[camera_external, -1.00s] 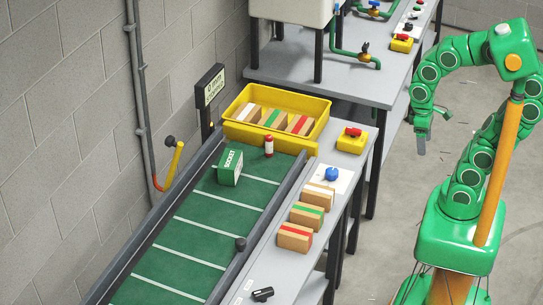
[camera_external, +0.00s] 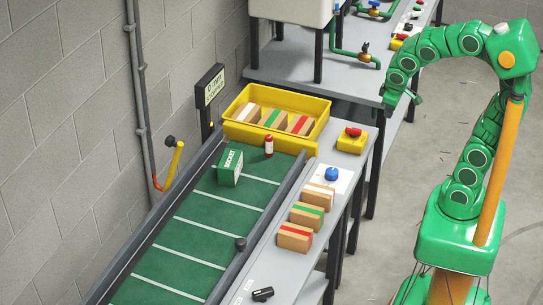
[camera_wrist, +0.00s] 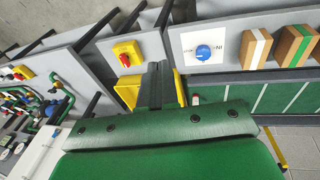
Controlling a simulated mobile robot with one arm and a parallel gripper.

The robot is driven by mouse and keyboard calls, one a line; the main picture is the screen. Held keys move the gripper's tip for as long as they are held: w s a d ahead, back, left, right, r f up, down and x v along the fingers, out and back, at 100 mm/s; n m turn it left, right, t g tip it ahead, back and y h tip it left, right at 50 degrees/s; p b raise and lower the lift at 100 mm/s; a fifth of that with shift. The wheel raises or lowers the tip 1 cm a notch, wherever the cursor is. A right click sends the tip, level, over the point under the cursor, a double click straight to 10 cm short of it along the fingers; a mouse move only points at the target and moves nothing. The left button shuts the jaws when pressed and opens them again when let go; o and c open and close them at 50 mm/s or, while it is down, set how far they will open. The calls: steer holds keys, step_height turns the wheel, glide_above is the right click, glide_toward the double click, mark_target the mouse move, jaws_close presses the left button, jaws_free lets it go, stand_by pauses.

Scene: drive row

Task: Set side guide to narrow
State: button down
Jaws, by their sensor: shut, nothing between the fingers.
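The green conveyor belt (camera_external: 197,239) runs up the picture in the outside view, with a dark side rail (camera_external: 262,219) along its right edge. A black knob (camera_external: 240,244) sits on that rail. A small black lever (camera_external: 262,294) lies on the grey bench beside the rail, with small white labels next to it; I cannot read them. My gripper (camera_wrist: 158,84) is shut and empty in the wrist view. In the outside view it hangs in the air right of the bench, well away from knob and lever, its fingers hard to make out.
A yellow bin (camera_external: 276,113) with several boxes stands at the belt's far end. A green box (camera_external: 230,167) and a red-white cylinder (camera_external: 269,146) are on the belt. Striped boxes, a blue knob (camera_external: 332,174) and a red switch on yellow (camera_external: 352,138) line the bench.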

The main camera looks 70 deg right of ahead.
steer(key=w+d+r+n+t+h, duration=0.1)
steer(key=w+d+n+t+h, duration=0.15)
steer(key=w+d, duration=0.6)
steer(key=w+d+r+n+t+h, duration=0.15)
steer(key=w+d+t, duration=0.3)
steer(key=w, duration=0.65)
steer(key=w+f+n+y, duration=0.3)
steer(key=w+f+n, duration=0.2)
steer(key=n, duration=0.1)
steer(key=s+a+f+n+g+y, duration=0.1)
steer(key=s+a+f+n+y, duration=0.2)
steer(key=f, duration=0.5)
steer(key=s+a+f+n+g+y, duration=0.1)
steer(key=s+a+f+n+y, duration=0.3)
steer(key=a+f, duration=0.3)
steer(key=shift+f+n+g+y, duration=0.3)
steer(key=shift+f+g+y, duration=0.15)
steer(key=shift+y, duration=0.15)
steer(key=shift+a, duration=0.1)
steer(key=x, duration=0.9)
steer(key=shift+w+a+f, duration=0.1)
steer(key=shift+w+f, duration=0.05)
steer(key=shift+f, duration=0.15)
steer(key=shift+w+f, duration=0.1)
steer(key=shift+w, duration=1.95)
